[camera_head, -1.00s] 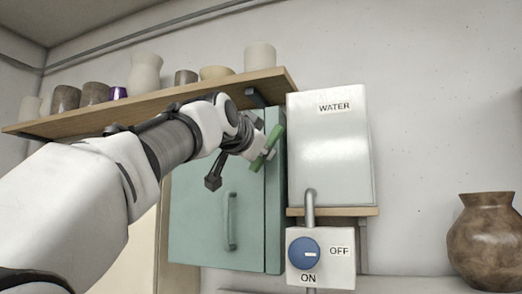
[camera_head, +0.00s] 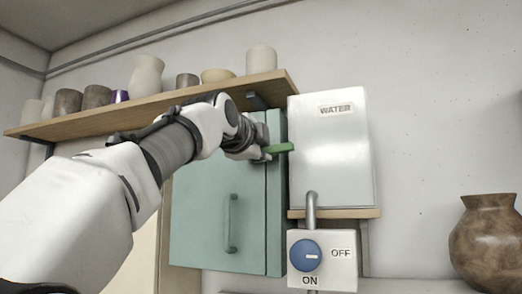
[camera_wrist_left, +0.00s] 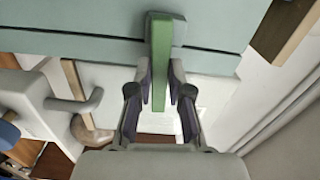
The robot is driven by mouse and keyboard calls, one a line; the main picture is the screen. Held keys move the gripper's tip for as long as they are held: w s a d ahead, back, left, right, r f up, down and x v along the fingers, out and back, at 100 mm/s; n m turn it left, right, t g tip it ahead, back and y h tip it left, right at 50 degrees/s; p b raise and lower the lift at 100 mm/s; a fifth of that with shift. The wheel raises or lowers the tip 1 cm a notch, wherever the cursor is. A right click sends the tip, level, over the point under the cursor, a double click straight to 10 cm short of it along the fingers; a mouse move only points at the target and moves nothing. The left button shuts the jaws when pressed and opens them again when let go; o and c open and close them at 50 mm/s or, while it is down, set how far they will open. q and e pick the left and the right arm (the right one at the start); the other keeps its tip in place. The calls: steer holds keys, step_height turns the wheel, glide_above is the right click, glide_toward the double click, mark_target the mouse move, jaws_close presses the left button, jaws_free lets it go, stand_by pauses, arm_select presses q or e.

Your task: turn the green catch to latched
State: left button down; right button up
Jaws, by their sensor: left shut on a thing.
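The green catch (camera_head: 279,148) is a flat bar on the upper right side of the teal cabinet (camera_head: 205,215). It lies close to level in the head view, its free end reaching toward the white water box. In the left wrist view the catch (camera_wrist_left: 161,60) stands between the two fingers, its base against the teal surface. My left gripper (camera_head: 264,152) is shut on the catch; in the left wrist view its fingers (camera_wrist_left: 160,85) press on both sides. The catch's pivot is hidden behind my gripper in the head view. My right gripper is not in view.
The white water box (camera_head: 330,150) stands right beside the cabinet. Below it is a switch box with a blue knob (camera_head: 305,255). A wooden shelf (camera_head: 170,104) with several pots runs above my arm. A brown vase (camera_head: 487,238) stands far right.

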arm_select(q)
steer(key=shift+s+r+m, duration=0.15)
steer(key=shift+r+m, duration=0.2)
steer(key=shift+m, duration=0.25)
steer(key=c, duration=1.1)
jaws_free()
steer(key=shift+w+d+f, duration=0.1)
steer(key=shift+w+f, duration=0.15)
